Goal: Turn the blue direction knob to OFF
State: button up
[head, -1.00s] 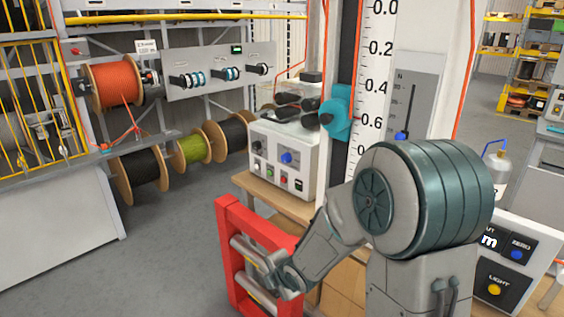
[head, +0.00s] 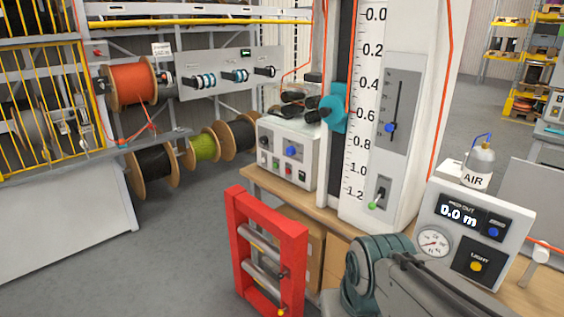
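The blue direction knob (head: 291,150) sits on the front face of a white control box (head: 270,142), near the middle of the picture. It is too small for me to read its pointer or any label. Red, green and other small buttons are on the same face below and beside it. My arm shows only at the bottom right, as grey and teal links well below and to the right of the box. My gripper is not in view, and nothing covers the knob.
A red frame with grey rollers (head: 240,250) stands in front of the bench. A tall white panel with a depth scale (head: 358,150) rises right of the box. A meter box (head: 425,215) and an AIR bottle (head: 480,165) stand further right. Reels hang at left; grey floor is open there.

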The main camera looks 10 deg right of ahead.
aim_at(291, 150)
jog(key=u, duration=1.1)
jog(key=i, duration=0.85)
jog(key=z, duration=0.4)
jog(key=i, duration=0.7)
jog(key=z, duration=0.7)
